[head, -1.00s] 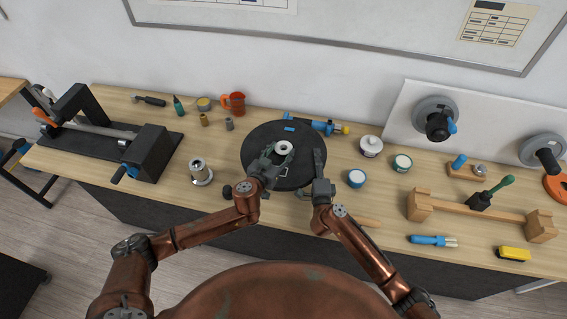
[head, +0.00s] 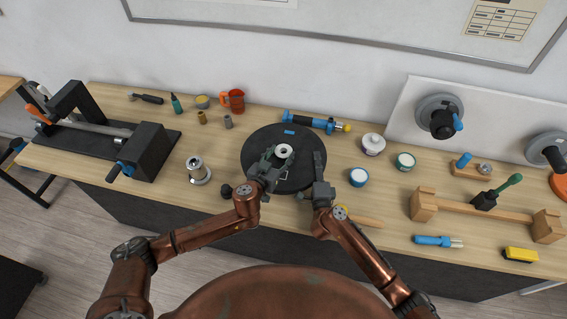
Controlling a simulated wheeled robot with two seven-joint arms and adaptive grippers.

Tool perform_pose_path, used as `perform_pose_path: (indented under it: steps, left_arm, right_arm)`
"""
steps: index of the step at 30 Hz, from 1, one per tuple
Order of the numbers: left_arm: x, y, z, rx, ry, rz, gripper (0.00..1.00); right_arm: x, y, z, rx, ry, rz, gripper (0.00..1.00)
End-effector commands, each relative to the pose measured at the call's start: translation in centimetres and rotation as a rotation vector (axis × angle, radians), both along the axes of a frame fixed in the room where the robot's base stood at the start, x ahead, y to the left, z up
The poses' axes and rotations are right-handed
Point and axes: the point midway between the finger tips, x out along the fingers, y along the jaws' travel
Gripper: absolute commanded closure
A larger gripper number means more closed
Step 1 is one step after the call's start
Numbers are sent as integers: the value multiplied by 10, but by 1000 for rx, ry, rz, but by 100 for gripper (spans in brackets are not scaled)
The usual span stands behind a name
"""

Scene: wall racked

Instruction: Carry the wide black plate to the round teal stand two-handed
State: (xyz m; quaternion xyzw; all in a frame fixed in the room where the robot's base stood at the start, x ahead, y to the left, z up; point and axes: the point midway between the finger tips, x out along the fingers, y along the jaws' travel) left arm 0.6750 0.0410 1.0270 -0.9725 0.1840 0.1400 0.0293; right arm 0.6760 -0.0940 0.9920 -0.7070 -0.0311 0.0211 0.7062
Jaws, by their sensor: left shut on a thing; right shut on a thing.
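The wide black plate (head: 260,146) is in the middle of the head view, over the workbench. A white ring-shaped piece (head: 284,151) and a small blue piece (head: 290,132) show on its top. My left gripper (head: 269,163) is shut on the plate's near left side, close to the white ring. My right gripper (head: 319,166) is shut on the plate's right edge. The fingertips are partly hidden, and I cannot tell how high the plate is above the bench. A small round teal container with a pale top (head: 404,161) stands right of the plate; no other teal stand is clear.
A blue cylindrical tool (head: 315,122) lies just behind the plate. A wooden rack (head: 480,212) stands at right.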

Motion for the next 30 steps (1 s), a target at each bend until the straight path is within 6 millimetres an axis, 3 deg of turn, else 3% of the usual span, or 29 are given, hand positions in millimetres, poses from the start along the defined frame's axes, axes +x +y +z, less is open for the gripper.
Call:
perform_pose_path:
  steps: [12,13,21,26,30]
  left_arm:
    - [0,-5,-13,-7,-9,-11,100]
    - [-1,-4,-18,-5,1,-8,52]
    - [0,-2,-18,-3,2,-4,35]
    - [0,-1,-18,-1,3,-3,35]
    - [0,-1,-19,-1,4,-1,26]
  right_arm:
    - [0,6,-16,8,-4,12,100]
    - [-2,5,-21,6,6,10,78]
    - [-1,2,-19,4,4,5,61]
    - [0,1,-19,2,4,3,61]
    - [0,1,-19,1,4,2,61]
